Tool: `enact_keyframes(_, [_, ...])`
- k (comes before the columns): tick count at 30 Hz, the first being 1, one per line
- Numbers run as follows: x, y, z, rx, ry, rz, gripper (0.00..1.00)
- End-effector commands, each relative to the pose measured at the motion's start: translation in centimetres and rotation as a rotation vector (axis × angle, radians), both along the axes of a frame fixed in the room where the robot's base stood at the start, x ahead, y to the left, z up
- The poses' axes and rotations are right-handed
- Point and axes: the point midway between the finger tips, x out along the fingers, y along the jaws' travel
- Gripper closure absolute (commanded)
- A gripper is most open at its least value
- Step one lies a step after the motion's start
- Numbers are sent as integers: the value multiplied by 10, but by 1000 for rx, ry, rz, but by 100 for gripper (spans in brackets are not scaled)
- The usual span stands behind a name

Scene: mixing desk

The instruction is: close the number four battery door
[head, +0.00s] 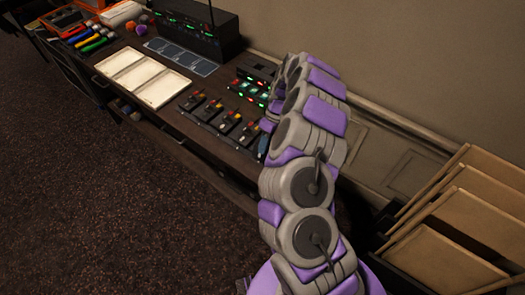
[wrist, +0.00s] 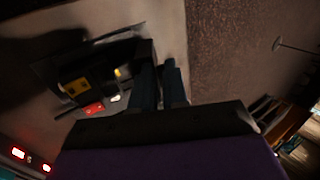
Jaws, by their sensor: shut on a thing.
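A row of small dark units with yellow and red parts (head: 208,111) stands along the front of the desk. The nearest unit (head: 249,132) is beside my gripper (head: 263,147), which is mostly hidden behind my arm. In the wrist view, my gripper's two dark teal fingers (wrist: 161,82) are close together at the edge of a dark unit (wrist: 95,75) with yellow squares and a red part. The fingers are shut on a dark part there, and their tips are in shadow. I cannot make out a door number or how far the door is open.
A white three-part tray (head: 142,77), a blue-grey panel strip (head: 182,56) and a black rack unit (head: 197,28) are on the desk. Lit green and red modules (head: 250,88) stand behind the row. Wooden boards (head: 455,215) stand at the right. The carpet in front is clear.

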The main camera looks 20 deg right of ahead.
Motion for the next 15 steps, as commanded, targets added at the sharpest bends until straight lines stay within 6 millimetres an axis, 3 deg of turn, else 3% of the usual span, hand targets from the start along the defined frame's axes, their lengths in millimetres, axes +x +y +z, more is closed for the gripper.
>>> enact_keyframes(1, [3,-4,-7,18,17,-4,100])
enact_keyframes(15, [11,-17,-9,207,153,-3,100])
